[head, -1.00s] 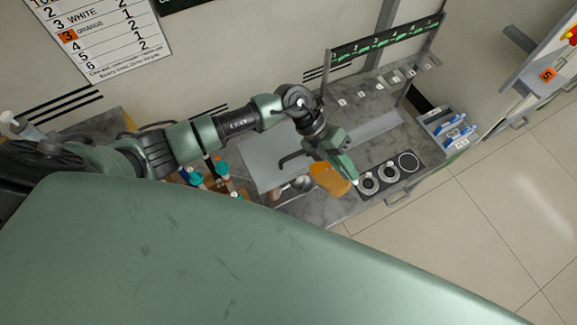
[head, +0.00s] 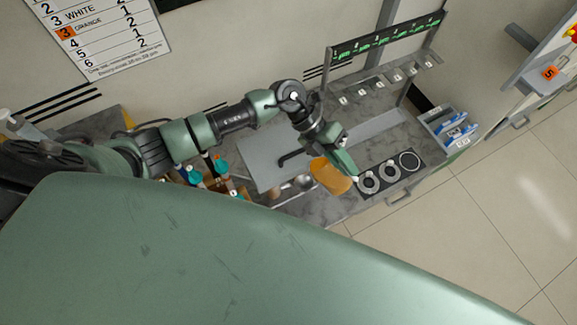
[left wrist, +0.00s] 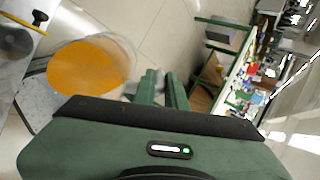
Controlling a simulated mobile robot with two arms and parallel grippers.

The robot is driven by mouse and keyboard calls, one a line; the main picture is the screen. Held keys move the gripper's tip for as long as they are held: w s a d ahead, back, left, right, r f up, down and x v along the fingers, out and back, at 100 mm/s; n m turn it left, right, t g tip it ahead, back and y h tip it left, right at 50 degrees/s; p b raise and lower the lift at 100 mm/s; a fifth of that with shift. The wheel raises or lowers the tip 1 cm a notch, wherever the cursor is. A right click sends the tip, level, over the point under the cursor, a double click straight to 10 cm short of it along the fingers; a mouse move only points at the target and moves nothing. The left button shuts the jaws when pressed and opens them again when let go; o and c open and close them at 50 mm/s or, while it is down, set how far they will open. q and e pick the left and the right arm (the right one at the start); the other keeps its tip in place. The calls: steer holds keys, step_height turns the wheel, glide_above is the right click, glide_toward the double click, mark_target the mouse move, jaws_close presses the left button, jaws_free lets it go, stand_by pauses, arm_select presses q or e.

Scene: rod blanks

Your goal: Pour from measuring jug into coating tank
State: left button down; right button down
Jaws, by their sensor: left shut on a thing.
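My left gripper (head: 347,172) is shut on the measuring jug (head: 328,176), which is clear-walled with orange liquid inside. The jug is held above the counter's front part, just left of a dark strip with three round ringed fittings (head: 389,172). The left wrist view looks into the jug (left wrist: 88,66), beside the gripper's fingers (left wrist: 163,88); the grip point itself is hard to make out. I cannot tell which fitting or vessel is the coating tank. My right gripper is not in view.
A rack with a green-marked panel (head: 386,41) stands along the counter's back. A tray of blue-and-white items (head: 455,130) is at its right end. Teal-topped bottles (head: 193,174) stand at the left. Floor (head: 480,220) is free to the right.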

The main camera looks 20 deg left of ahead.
arm_select(q)
steer(key=shift+a+b, duration=0.15)
steer(key=shift+b, duration=0.2)
steer(key=shift+w+a+r+h, duration=0.1)
steer(key=shift+r+h, duration=0.05)
steer(key=shift+h, duration=0.15)
steer(key=shift+a+r+b, duration=0.1)
steer(key=shift+a+b, duration=0.05)
steer(key=shift+b, duration=0.4)
steer(key=shift+a+r+h, duration=0.1)
steer(key=shift+r+h, duration=0.05)
steer(key=shift+h, duration=0.15)
steer(key=shift+b, duration=0.3)
